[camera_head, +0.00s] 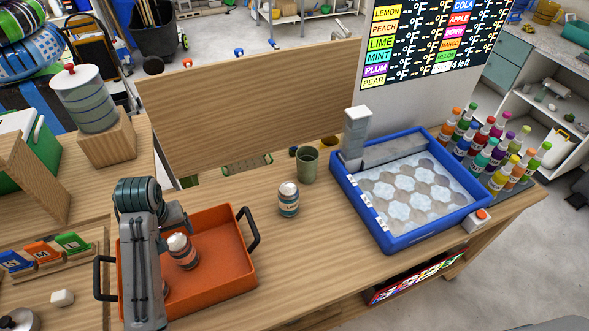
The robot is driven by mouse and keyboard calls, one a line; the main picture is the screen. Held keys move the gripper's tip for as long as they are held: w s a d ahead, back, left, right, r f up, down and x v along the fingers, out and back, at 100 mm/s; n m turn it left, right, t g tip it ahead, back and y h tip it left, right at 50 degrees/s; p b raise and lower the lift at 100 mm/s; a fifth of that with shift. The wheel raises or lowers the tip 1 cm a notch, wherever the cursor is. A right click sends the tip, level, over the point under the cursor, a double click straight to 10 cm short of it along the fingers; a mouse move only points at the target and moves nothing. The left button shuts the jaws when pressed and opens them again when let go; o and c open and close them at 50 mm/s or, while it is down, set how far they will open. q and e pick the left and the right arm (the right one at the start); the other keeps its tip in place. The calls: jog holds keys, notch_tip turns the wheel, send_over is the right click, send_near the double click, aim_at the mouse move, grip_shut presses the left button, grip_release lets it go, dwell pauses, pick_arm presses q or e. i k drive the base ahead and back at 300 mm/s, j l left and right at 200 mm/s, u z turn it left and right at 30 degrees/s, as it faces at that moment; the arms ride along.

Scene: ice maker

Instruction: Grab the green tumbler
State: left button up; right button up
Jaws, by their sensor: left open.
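The green tumbler (307,163) stands upright on the wooden table, left of the blue ice tray and just behind a small lidded jar. It appears empty from above. My left gripper (178,217) is open, over the back part of the orange tray, left of the tumbler and well apart from it. Its arm hides part of the orange tray, and the fingers are small and partly hidden. My right gripper is out of view.
A white-lidded jar (288,199) stands in front of the tumbler. The orange tray (222,262) holds another jar (183,252). The blue ice tray (408,242), several coloured bottles (497,158) and a red button (481,214) are at right. A wooden panel (250,95) stands behind.

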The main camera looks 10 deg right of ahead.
aim_at(307, 157)
jog(key=i+l, duration=0.1)
jog(key=l, duration=0.5)
jog(key=i+l, duration=0.1)
jog(key=l, duration=0.5)
jog(key=i+l, duration=0.1)
jog(key=l, duration=0.5)
jog(key=i+l, duration=0.1)
jog(key=l, duration=0.5)
